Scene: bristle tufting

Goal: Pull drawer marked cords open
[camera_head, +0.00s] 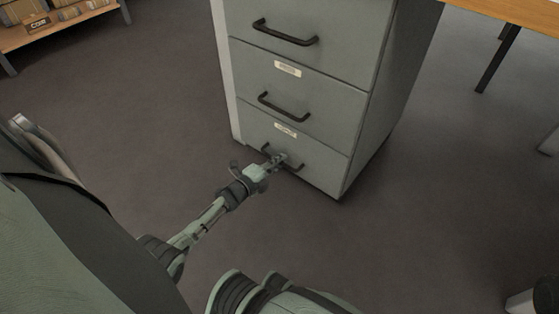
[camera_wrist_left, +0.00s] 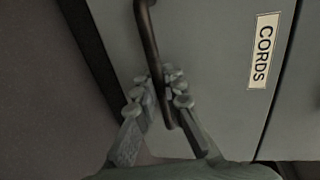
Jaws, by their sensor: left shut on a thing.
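The grey drawer marked CORDS (camera_head: 318,166) is the lowest of the cabinet's drawers in the head view, and its front looks flush with the drawers above. Its white label (camera_wrist_left: 263,50) reads CORDS in the left wrist view. Its dark bar handle (camera_wrist_left: 149,38) runs between the fingers of my left gripper (camera_wrist_left: 164,95). The gripper hides part of the handle. My right gripper is not in view.
The grey cabinet (camera_head: 392,95) has more drawers with black handles above. The dark floor (camera_head: 400,240) in front is clear. A wooden shelf (camera_head: 75,22) with boxes stands at the upper left, and a wooden table (camera_head: 515,10) at the upper right.

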